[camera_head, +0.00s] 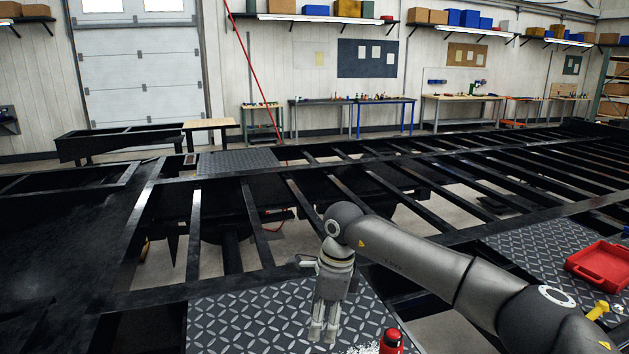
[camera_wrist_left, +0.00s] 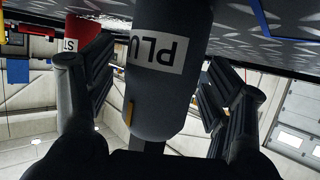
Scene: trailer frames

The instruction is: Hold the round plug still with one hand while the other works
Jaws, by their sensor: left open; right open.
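The round plug is a dark grey cylinder (camera_wrist_left: 160,105) with a white label reading "PLU", upside down in the left wrist view. My left gripper (camera_wrist_left: 162,78) is open, one finger on each side of the plug. I do not make out the plug or my left gripper in the head view. My right gripper (camera_head: 323,332) is open and points down over the tread plate (camera_head: 245,320); I see nothing between its fingers.
A red cylinder (camera_head: 392,343) stands at the tread plate's right edge. A red object with a partly hidden label (camera_wrist_left: 84,32) is beside my left gripper. A red tray (camera_head: 602,266) and a yellow tool (camera_head: 598,310) lie at the right. Open gaps separate the black frame beams (camera_head: 255,222).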

